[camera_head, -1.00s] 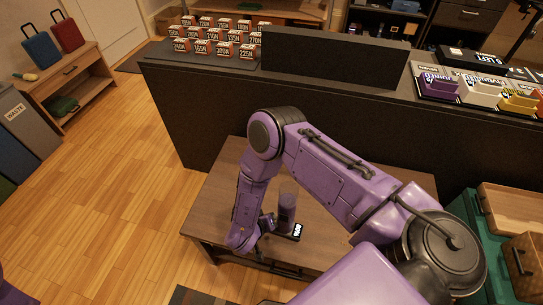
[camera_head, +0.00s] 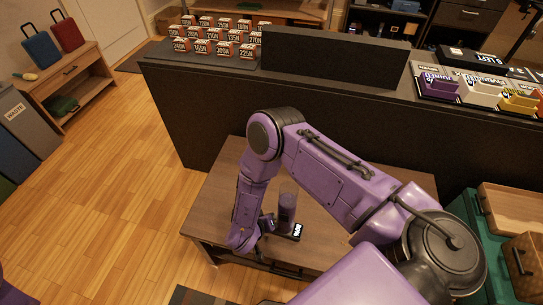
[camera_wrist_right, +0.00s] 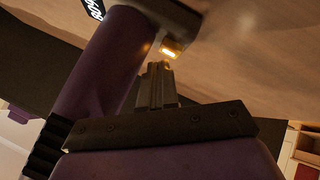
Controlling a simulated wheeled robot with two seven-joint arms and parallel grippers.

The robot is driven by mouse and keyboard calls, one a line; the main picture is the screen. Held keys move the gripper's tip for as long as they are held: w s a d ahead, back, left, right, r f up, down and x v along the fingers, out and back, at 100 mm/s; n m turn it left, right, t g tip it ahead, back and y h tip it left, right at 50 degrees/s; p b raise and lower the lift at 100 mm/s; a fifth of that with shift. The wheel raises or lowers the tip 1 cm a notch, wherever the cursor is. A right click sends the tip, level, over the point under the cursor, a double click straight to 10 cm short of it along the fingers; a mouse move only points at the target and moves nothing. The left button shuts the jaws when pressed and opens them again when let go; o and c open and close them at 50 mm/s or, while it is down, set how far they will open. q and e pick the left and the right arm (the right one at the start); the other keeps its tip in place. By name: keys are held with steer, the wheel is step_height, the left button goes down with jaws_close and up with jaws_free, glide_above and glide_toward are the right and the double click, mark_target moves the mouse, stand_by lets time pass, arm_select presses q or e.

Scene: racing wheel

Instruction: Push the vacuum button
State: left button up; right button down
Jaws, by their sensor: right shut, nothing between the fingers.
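The vacuum device (camera_head: 287,208) stands upright on the brown wooden table, a purple cylinder on a dark base with a lit white display (camera_head: 297,231). In the right wrist view its purple body (camera_wrist_right: 103,62) runs along the upper left. A small glowing orange button (camera_wrist_right: 172,48) sits on the device's dark part. My right gripper (camera_head: 268,223) is beside the device, on its left in the head view. In the wrist view the right gripper (camera_wrist_right: 159,68) is shut and empty, its tips very close to the button; I cannot tell whether they touch. My left gripper is out of view.
The wooden table (camera_head: 222,200) stands against a long dark counter (camera_head: 200,120). Numbered boxes (camera_head: 215,35) and a black panel (camera_head: 335,60) are on the counter. Coloured bins (camera_head: 482,92) sit at its right. Green crates (camera_head: 480,225) are right of the table. The floor at left is clear.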

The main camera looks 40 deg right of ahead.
mark_target(286, 217)
steer(key=shift+r, duration=0.1)
step_height(286, 217, up, 6)
steer(key=p, duration=0.5)
stand_by(0.4)
